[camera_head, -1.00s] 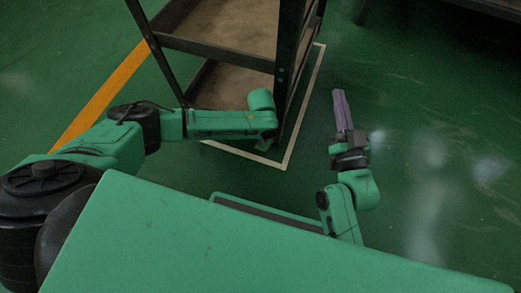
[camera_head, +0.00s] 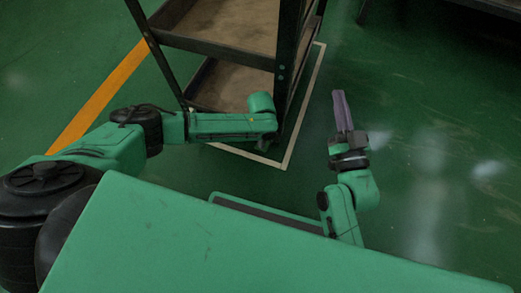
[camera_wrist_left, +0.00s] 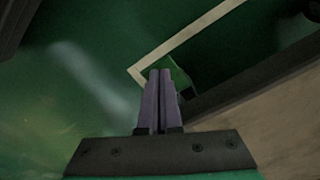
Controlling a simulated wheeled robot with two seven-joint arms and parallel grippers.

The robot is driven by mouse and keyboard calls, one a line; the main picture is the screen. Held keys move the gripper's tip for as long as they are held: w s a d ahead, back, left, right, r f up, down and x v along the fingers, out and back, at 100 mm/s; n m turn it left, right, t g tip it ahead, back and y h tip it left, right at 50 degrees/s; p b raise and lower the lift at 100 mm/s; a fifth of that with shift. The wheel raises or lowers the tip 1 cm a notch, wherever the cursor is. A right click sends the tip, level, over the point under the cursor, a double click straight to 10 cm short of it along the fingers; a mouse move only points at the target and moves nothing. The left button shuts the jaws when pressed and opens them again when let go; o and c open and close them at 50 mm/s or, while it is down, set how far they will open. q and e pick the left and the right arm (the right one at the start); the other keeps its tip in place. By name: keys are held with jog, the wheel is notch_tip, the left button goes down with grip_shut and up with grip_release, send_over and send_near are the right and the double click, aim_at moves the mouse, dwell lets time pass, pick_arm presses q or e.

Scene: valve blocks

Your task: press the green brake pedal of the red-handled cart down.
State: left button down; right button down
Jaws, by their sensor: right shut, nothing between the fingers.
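The cart (camera_head: 282,68) has a dark metal frame with brown shelves and stands at the top middle of the head view. Its red handle is not in view. In the left wrist view a green flap, which looks like the brake pedal (camera_wrist_left: 181,76), lies beside the cart's lower edge, just past my fingertips. I cannot tell whether they touch it. My left gripper (camera_wrist_left: 160,72) has its fingers together and holds nothing I can see. In the head view it is hidden below the end of my left arm. My right gripper (camera_head: 340,92) is shut and empty, right of the cart.
A pale floor line (camera_head: 300,119) forms a corner around the cart's foot. An orange stripe (camera_head: 100,98) runs along the floor at left. Another dark structure (camera_head: 455,14) stands at the top right. The green floor on the right is clear.

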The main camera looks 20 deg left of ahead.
pick_arm(q)
jog(key=shift+f, duration=0.35)
jog(key=shift+f+b, duration=0.95)
jog(key=shift+f, duration=0.3)
notch_tip(320, 180, up, 8)
jog(key=p, duration=0.9)
jog(key=shift+r, duration=0.2)
jog(key=shift+f, duration=0.1)
